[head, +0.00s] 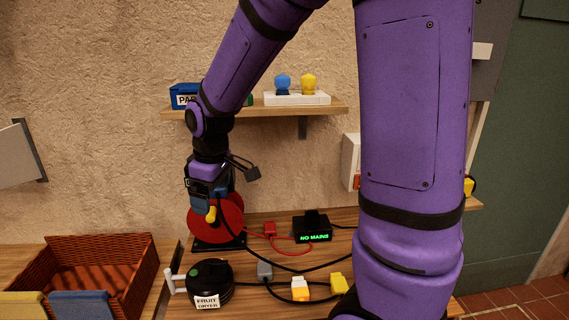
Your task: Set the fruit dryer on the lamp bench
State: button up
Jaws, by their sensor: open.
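The fruit dryer (210,280) is a round black unit with a green spot on top, a white label reading FRUIT DRYER and a pale handle at its left. It stands on the front left of the wooden bench (262,226). No label shows which surface is the lamp bench. My gripper (211,205) points down in front of a red disc, behind and above the dryer and apart from it. It is open; its fingertips are hard to make out against blue and yellow parts there.
The red disc (232,214) stands on a black base. A black box (312,229) reads NO MAINS. Cables and plugs (300,289) lie along the bench. A wicker basket (147,275) is at left. A shelf (282,110) above holds blue and yellow knobs. My purple arm hides the right side.

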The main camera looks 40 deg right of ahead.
jog(key=s+d+r+m+t, duration=0.1)
jog(key=s+r+m, duration=0.2)
jog(key=s+r, duration=0.3)
jog(key=s+d+r+m+t, duration=0.1)
jog(key=s+r+m, duration=0.3)
jog(key=s, duration=1.1)
jog(key=shift+s+d+r+t, duration=0.3)
jog(key=shift+r+t, duration=0.4)
jog(key=shift+r, duration=0.95)
jog(key=shift+w, duration=0.1)
